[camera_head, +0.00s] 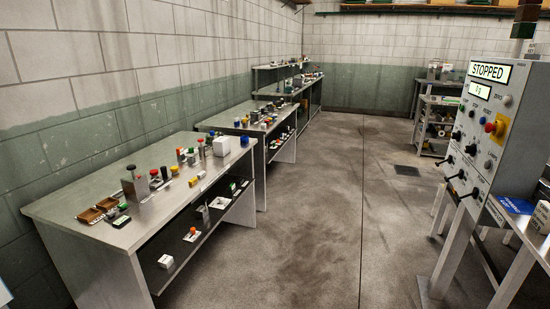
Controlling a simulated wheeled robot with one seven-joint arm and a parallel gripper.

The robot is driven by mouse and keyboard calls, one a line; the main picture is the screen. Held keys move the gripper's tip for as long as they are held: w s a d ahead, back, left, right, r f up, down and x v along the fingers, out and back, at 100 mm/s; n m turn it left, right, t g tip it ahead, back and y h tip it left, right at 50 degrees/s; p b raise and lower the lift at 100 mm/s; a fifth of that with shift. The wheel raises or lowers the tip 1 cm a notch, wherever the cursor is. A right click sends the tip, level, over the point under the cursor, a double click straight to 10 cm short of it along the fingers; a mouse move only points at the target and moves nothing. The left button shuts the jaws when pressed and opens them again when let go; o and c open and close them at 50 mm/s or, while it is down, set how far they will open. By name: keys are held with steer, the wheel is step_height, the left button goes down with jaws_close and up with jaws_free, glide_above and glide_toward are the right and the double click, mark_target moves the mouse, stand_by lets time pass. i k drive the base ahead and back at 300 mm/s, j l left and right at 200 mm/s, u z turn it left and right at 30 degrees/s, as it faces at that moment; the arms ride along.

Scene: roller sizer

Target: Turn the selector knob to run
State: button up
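A grey control panel (506,135) stands at the right, turned partly away. A display on it (488,71) reads "STOPPED", and a smaller display (479,91) below reads what looks like "0 g". A red button (491,128) sits on a yellow plate. Several black knobs or switches, including an upper one (456,135), a middle one (470,150) and a lower one (470,193), are on its face. Their labels are too small to read, so I cannot tell which is the selector knob or where it points. My gripper is not in view.
A long grey bench (75,206) with many small items lines the left wall, with more benches behind it. A blue box (512,205) lies below the panel.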

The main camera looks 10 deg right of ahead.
mark_target(456, 136)
steer(key=i+z, duration=0.2)
steer(key=i, duration=0.25)
steer(key=i+j+z, duration=0.2)
steer(key=i, duration=0.25)
steer(key=i+j+z, duration=0.2)
steer(key=i, duration=0.25)
steer(key=i+l, duration=0.05)
steer(key=l, duration=0.05)
